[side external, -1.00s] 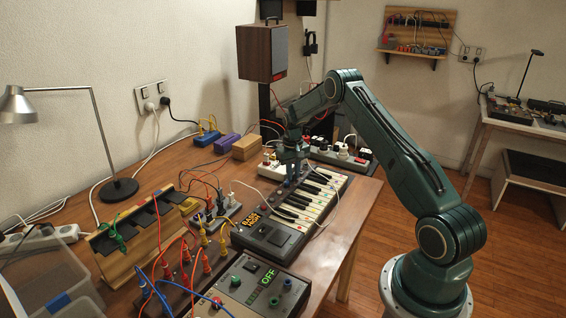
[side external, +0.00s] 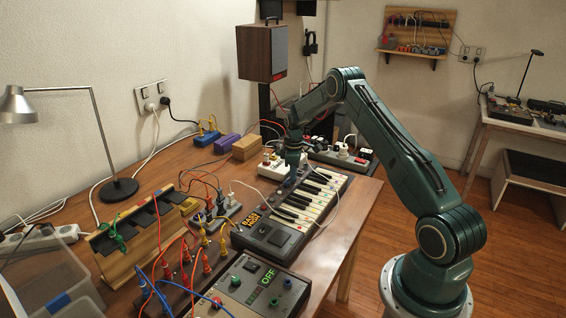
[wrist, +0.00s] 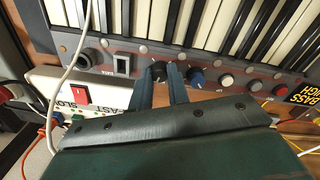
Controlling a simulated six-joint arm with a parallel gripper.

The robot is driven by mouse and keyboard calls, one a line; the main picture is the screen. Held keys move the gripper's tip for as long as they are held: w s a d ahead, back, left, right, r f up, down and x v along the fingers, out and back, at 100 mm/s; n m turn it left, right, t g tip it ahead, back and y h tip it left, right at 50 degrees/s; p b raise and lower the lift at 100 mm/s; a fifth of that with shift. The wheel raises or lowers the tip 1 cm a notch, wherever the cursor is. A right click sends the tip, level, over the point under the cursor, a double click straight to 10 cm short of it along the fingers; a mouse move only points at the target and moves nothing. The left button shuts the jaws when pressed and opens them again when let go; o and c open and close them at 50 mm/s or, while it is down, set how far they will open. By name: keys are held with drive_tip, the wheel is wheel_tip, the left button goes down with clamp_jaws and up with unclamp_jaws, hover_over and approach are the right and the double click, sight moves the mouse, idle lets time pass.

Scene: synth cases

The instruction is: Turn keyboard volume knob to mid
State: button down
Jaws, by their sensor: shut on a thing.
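The keyboard (side external: 262,236) lies on the wooden table with its keys toward the right. In the wrist view its panel (wrist: 125,48) carries a row of knobs beside the keys. My gripper (wrist: 161,70) is shut on a dark knob (wrist: 158,71) in this row, one finger on each side. The fingers hide part of the knob, and I cannot read its pointer or any label beside it. In the side external view my gripper (side external: 292,168) reaches down to the keyboard's far-left edge, and the knob is hidden there.
A pale cable (wrist: 70,72) crosses the keyboard's end. Patch cables and a control box (side external: 262,290) stand nearer.

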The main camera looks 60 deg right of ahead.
drive_tip(key=shift+n, duration=1.5)
drive_tip(key=c, duration=1.3)
unclamp_jaws()
drive_tip(key=shift+c, duration=0.2)
wheel_tip(320, 180, up, 14)
drive_tip(key=shift+s+a, duration=0.15)
